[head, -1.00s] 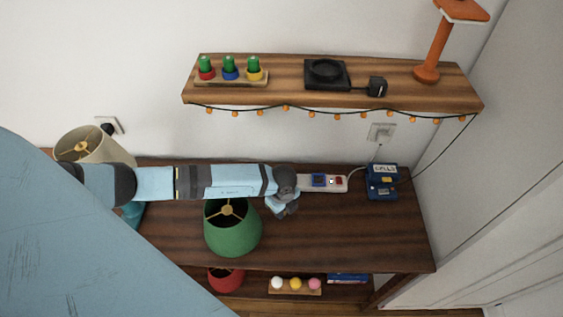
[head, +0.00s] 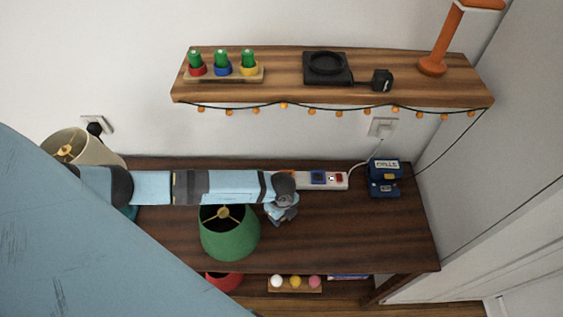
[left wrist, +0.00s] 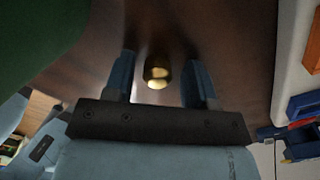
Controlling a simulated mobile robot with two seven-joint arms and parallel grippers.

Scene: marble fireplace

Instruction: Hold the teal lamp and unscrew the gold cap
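The teal lamp stands at the left end of the table, with a cream shade (head: 95,148) tilted toward me and a gold fitting (head: 66,150) inside it. Only a sliver of its teal base (head: 128,212) shows below my left arm. My left gripper (head: 282,216) is over the table, right of a green lampshade (head: 229,240) and well away from the teal lamp. In the left wrist view my left gripper (left wrist: 160,88) is open. A small gold cylinder, seemingly the gold cap (left wrist: 157,72), shows between its fingers with gaps on both sides. My right gripper is not in view.
A white power strip (head: 340,181) and a blue box (head: 384,178) lie at the table's back right. A wooden shelf (head: 285,80) with hanging lights is above. A red shade (head: 224,281) and colored balls (head: 295,282) are below. The table's front right is clear.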

